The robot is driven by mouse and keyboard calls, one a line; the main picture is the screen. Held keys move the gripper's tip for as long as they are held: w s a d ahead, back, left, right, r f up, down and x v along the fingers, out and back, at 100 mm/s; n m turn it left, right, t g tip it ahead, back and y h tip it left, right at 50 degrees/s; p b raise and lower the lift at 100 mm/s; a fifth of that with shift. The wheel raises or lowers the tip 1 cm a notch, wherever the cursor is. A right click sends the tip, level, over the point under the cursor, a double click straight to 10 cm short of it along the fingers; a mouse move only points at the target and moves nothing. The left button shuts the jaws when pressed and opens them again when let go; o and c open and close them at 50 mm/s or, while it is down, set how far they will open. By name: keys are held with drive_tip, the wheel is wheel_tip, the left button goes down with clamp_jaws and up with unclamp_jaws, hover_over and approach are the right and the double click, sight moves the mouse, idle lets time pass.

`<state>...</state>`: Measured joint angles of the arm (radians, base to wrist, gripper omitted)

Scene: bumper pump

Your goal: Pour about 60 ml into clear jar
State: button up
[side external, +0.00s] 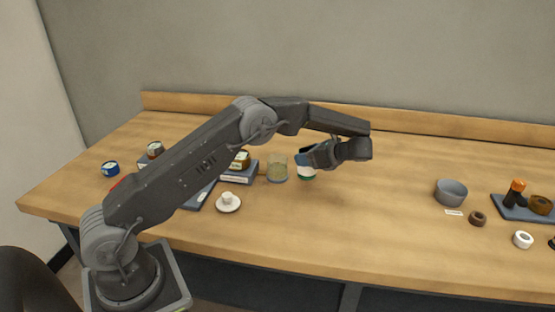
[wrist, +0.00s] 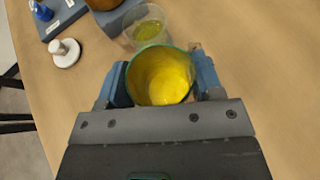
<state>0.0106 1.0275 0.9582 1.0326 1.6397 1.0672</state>
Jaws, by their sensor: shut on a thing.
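The clear jar (side external: 277,170) stands on the table just left of my gripper and shows some yellow-green content low inside. In the wrist view the clear jar (wrist: 147,28) is just beyond the held cup. My gripper (side external: 310,158) is shut on a white and green cup (side external: 307,172). In the wrist view my gripper (wrist: 160,82) has a blue finger on each side of this cup (wrist: 160,76), whose open mouth shows yellow inside. The cup looks about upright and next to the jar. I cannot tell whether its base touches the table.
A small white dish with a knob (side external: 228,202) lies left of the jar. Containers on dark blocks (side external: 238,172) stand behind it. A grey bowl (side external: 451,192) and a dark tray (side external: 520,210) with small items are at the right. The table between is clear.

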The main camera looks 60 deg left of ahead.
drive_tip(key=shift+f, duration=0.1)
drive_tip(key=shift+s+a, duration=0.1)
idle(0.3)
drive_tip(key=s+a+t+h, duration=0.1)
drive_tip(key=a+h, duration=0.1)
drive_tip(key=s+a+r+t+h, duration=0.1)
drive_tip(key=a+h, duration=0.1)
drive_tip(key=h, duration=0.1)
drive_tip(key=s+a+r+n+t+h, duration=0.1)
drive_tip(key=a+t+h, duration=0.1)
drive_tip(key=h, duration=0.1)
drive_tip(key=shift+s+r, duration=0.2)
drive_tip(key=shift+r, duration=0.05)
drive_tip(key=shift+a+r+t+h, duration=0.15)
drive_tip(key=shift+t+h, duration=0.25)
drive_tip(key=shift+h, duration=0.4)
drive_tip(key=shift+s+r+t+h, duration=0.1)
drive_tip(key=shift+r+t+h, duration=0.15)
drive_tip(key=shift+h, duration=0.35)
drive_tip(key=shift+s+a+r+n+t+h, duration=0.15)
drive_tip(key=shift+t+h, duration=0.2)
drive_tip(key=shift+h, duration=0.2)
drive_tip(key=shift+a+r+n+t+h, duration=0.15)
drive_tip(key=shift+t+h, duration=0.15)
drive_tip(key=shift+h, duration=0.25)
idle(0.4)
